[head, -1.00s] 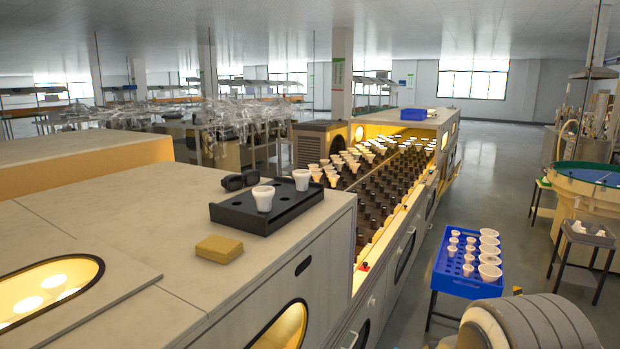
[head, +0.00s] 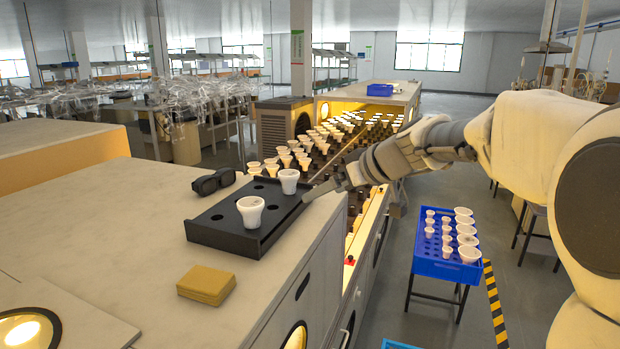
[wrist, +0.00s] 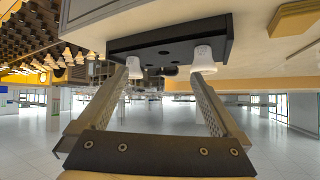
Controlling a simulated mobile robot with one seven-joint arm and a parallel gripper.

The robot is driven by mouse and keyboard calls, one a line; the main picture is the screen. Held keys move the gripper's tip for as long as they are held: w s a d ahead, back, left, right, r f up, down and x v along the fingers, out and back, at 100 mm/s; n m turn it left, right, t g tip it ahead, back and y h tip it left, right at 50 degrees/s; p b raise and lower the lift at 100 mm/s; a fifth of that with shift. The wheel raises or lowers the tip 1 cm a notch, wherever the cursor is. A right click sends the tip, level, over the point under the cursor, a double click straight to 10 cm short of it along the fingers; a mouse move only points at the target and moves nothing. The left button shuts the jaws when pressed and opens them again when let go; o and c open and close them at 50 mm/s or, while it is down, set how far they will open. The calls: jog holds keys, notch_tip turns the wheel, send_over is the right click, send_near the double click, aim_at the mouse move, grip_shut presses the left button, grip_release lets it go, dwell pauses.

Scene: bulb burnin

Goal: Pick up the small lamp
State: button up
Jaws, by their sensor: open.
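A black tray (head: 222,239) with round holes stands on the grey counter and holds two white cup-shaped lamps. The smaller lamp (head: 289,181) stands upright at the tray's back right. The larger lamp (head: 250,212) stands in front of it. My gripper (head: 312,194) is open and empty, its tips close to the tray's right side. In the wrist view, where the scene appears upside down, the smaller lamp (wrist: 134,67) shows by the left fingertip and the larger lamp (wrist: 203,60) by the right one. I cannot tell whether the left finger touches the smaller lamp.
Dark goggles (head: 214,181) lie behind the tray, and a yellow pad stack (head: 207,284) lies in front. A long rack of lamps (head: 330,150) runs behind the counter. A blue crate (head: 447,269) of white cups stands on the right. Bare counter is left of the tray.

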jog(key=n+t+y+p, duration=0.1)
jog(key=t+y, duration=0.1)
send_near(290, 173)
jog(key=p+x, duration=0.4)
jog(key=x, duration=0.1)
jog(key=shift+w+f+p, duration=0.15)
jog(key=shift+f+p, duration=0.05)
jog(key=shift+p, duration=0.15)
jog(key=shift+w+a+p, duration=0.35)
jog(key=shift+a+p, duration=0.1)
jog(key=shift+p, duration=0.15)
jog(key=p+x, duration=0.2)
jog(key=x, duration=0.1)
jog(key=shift+a, duration=0.1)
jog(key=shift+w+a+f, duration=0.25)
jog(key=shift+w+f, duration=0.1)
jog(key=shift+c, duration=0.2)
jog(key=c, duration=1.3)
